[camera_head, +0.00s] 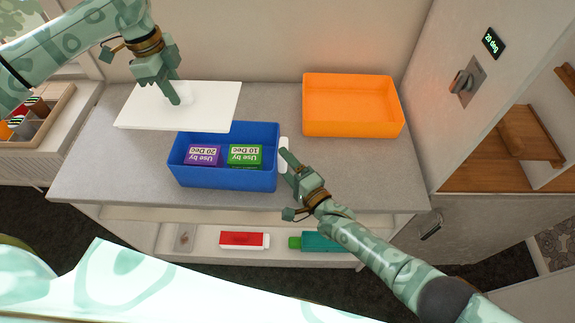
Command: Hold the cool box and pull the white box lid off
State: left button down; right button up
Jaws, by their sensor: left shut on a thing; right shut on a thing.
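The blue cool box (225,179) stands open on the grey counter. A purple pack (203,154) and a green pack (245,156) with "Use by" labels lie in it. The white box lid (212,104) is off the box, behind it and to the left, seemingly above the counter; I cannot tell if it touches. My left gripper (178,99) is shut on the lid's knob, which it mostly hides. My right gripper (287,163) is shut on the white handle (283,149) at the box's right side.
An empty-looking orange bin (352,121) stands at the back right of the counter (345,170). A shelf below holds a red pack (243,239) and a teal pack (322,241). A wall with a dial (463,82) rises at the right. Counter between bin and lid is clear.

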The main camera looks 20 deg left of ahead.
jog(key=shift+f, duration=0.15)
jog(key=o, duration=1.2)
jog(key=shift+c, duration=0.2)
jog(key=v, duration=1.2)
